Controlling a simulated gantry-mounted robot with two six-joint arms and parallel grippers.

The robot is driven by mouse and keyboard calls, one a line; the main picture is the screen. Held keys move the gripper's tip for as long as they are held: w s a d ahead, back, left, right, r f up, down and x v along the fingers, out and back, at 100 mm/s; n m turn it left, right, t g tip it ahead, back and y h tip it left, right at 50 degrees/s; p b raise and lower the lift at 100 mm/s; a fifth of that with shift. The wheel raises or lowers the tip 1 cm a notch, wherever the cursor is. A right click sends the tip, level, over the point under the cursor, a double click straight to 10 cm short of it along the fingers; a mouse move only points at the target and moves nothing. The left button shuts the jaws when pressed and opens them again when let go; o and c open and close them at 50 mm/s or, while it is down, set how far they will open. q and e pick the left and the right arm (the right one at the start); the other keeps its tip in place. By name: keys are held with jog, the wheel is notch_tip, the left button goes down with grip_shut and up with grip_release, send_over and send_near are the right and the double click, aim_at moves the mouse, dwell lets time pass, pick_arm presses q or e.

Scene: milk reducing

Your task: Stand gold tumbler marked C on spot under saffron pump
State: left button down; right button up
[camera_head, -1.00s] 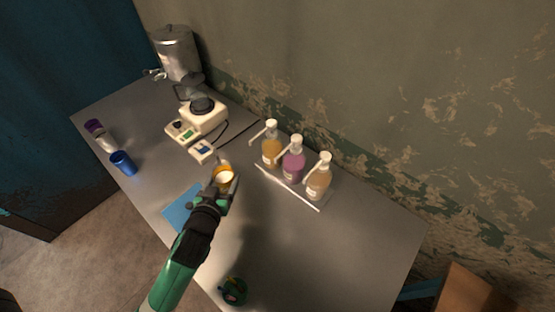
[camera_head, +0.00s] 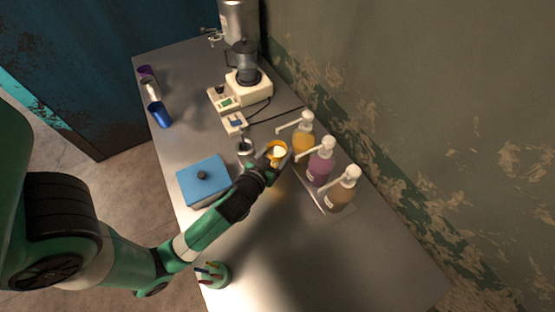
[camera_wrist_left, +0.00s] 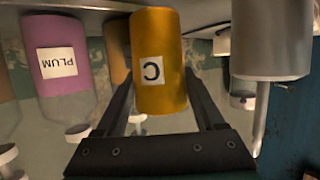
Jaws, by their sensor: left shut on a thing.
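The gold tumbler (camera_head: 277,149) is upright in my left gripper (camera_head: 268,163), which is shut on it. In the left wrist view, which is upside down, the tumbler (camera_wrist_left: 158,55) shows its white C label between the fingers (camera_wrist_left: 160,100). The yellow-amber pump bottle (camera_head: 303,143) stands just right of the tumbler, its spout reaching left near the tumbler; its label is not readable. An amber bottle (camera_wrist_left: 117,45) is partly hidden behind the tumbler. The spot under the pump is not clearly seen. My right gripper is not in view.
A plum bottle (camera_head: 320,165) and a brown bottle (camera_head: 341,190) share the clear tray (camera_head: 325,207). A metal cup (camera_head: 245,147) stands close left of the gripper, beside a blue lidded box (camera_head: 203,181). A grinder (camera_head: 249,86) and a blue tumbler (camera_head: 159,115) stand farther back.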

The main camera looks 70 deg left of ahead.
aim_at(273, 164)
pick_arm(q)
notch_tip(273, 164, down, 3)
jog(key=shift+f+b, duration=0.1)
jog(key=shift+b, duration=0.45)
jog(key=shift+f, duration=0.1)
grip_release()
jog(key=shift+r, duration=0.2)
